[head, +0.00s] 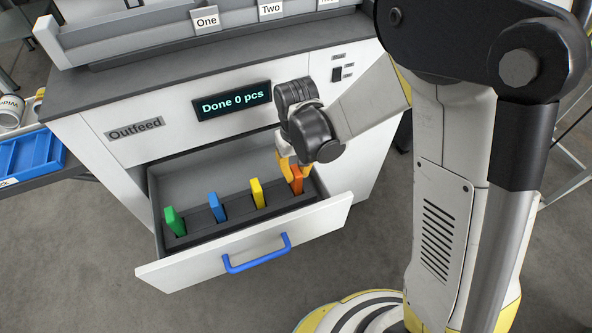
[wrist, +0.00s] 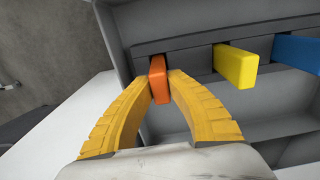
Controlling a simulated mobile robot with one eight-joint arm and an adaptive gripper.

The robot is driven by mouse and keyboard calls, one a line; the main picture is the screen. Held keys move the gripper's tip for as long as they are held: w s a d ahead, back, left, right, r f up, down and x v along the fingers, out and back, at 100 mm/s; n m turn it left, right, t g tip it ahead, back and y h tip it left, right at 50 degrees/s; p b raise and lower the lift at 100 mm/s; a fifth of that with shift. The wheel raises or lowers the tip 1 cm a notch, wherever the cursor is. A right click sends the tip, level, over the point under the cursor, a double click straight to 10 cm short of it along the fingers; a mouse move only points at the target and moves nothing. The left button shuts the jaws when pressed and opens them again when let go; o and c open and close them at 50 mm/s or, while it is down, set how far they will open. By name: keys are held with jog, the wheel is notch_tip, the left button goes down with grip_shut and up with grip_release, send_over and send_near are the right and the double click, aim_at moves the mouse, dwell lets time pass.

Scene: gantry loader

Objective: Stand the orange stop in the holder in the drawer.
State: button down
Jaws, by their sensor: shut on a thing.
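The orange stop (head: 297,180) is upright at the right end of the dark holder (head: 238,218) in the open drawer (head: 310,213). It also shows in the wrist view (wrist: 158,80), between the fingertips of my gripper (wrist: 160,78). My gripper (head: 291,165) is shut on the stop from above. The foot of the stop appears to be in the holder's right-hand slot, but the fingers partly hide it and I cannot tell how deep it sits.
Green (head: 174,222), blue (head: 217,207) and yellow (head: 258,193) stops stand in the same holder to the left. The drawer front has a blue handle (head: 256,254). The cabinet display (head: 231,101) reads "Done 0 pcs". A blue bin (head: 25,160) is at the far left.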

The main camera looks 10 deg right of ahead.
jog(key=c, duration=1.4)
grip_release()
jog(key=shift+o, duration=0.2)
notch_tip(320, 180, up, 12)
notch_tip(320, 180, up, 8)
jog(key=p, duration=0.6)
jog(key=shift+p, duration=0.3)
